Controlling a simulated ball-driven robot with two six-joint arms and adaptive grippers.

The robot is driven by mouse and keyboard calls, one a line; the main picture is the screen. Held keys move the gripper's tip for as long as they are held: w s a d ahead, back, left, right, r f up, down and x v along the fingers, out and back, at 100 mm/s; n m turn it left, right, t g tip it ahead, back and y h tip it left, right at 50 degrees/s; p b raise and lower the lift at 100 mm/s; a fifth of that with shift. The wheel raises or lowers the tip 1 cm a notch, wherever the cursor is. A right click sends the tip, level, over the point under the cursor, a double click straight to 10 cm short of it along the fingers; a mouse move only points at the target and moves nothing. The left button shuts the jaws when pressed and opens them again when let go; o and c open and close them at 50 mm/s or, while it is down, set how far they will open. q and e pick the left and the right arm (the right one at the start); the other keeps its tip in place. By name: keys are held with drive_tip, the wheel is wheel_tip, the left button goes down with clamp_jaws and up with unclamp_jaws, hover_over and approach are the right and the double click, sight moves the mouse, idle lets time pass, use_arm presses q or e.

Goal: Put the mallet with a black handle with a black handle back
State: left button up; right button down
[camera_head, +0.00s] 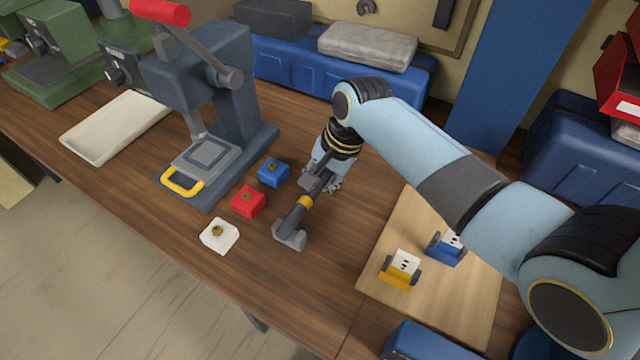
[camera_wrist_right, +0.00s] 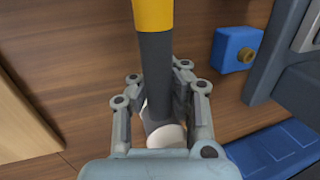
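The mallet (camera_head: 294,225) has a grey head, a yellow band and a dark handle. In the head view its head points toward the front of the table and its handle runs back to my right gripper (camera_head: 326,181). In the right wrist view the dark handle (camera_wrist_right: 157,75) passes between the two fingers of the right gripper (camera_wrist_right: 157,85), which close in on both its sides; the mallet's head is out of that frame. Whether the head touches the table is hard to tell. My left gripper is not in view.
Blue (camera_head: 272,173), red (camera_head: 248,202) and white (camera_head: 219,236) blocks with brass knobs lie left of the mallet. A press (camera_head: 217,90) stands behind them. A wooden board (camera_head: 395,230) at right holds a yellow (camera_head: 400,271) and a blue (camera_head: 446,249) holder. A white tray (camera_head: 114,127) is at far left.

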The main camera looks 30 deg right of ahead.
drive_tip(key=shift+f, duration=0.55)
drive_tip(key=c, duration=1.4)
unclamp_jaws()
drive_tip(key=shift+c, duration=0.2)
drive_tip(key=shift+r, duration=0.2)
drive_tip(key=p+v, duration=0.9)
drive_tip(key=v, duration=0.3)
drive_tip(key=shift+r+p, duration=0.35)
drive_tip(key=shift+r, duration=0.05)
